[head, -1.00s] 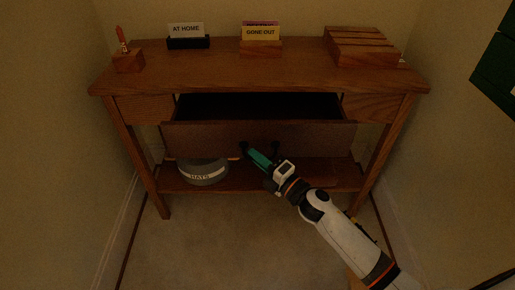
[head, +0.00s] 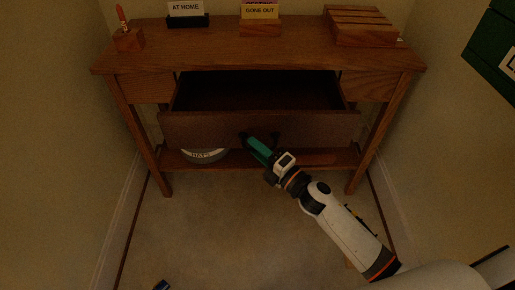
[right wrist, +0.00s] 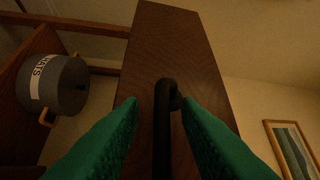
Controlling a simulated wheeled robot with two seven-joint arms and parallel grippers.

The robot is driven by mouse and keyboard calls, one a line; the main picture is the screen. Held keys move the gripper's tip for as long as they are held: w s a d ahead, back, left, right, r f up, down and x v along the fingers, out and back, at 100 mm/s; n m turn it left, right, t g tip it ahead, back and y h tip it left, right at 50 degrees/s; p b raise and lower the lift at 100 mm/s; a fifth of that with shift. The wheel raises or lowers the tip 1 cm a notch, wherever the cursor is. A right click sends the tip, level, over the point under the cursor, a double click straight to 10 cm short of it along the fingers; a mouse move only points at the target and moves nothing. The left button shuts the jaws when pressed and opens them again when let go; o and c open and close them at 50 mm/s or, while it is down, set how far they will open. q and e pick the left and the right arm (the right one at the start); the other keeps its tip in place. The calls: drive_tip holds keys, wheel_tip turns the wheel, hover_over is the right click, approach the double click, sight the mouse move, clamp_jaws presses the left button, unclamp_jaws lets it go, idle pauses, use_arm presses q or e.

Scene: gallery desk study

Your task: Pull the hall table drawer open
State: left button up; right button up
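The hall table (head: 250,58) is brown wood and faces me. Its drawer (head: 200,127) is partly open, with the dark inside showing behind the front panel. The drawer's black handle (right wrist: 164,125) runs between the two green fingers of my right gripper (right wrist: 160,108) in the right wrist view. In the head view my right gripper (head: 260,147) reaches the front panel from the lower right. The fingers are on either side of the bar, and gripper and drawer move together, so I take it as shut on the handle.
A round grey box marked HATS (head: 203,154) sits on the lower shelf (head: 172,158). A card holder (head: 188,20), a wooden block with a GONE OUT card (head: 260,28) and a slatted wooden box (head: 362,28) stand on top. The floor in front looks mostly clear; walls flank the table.

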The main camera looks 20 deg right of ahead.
drive_tip(key=v, duration=1.2)
idle(0.4)
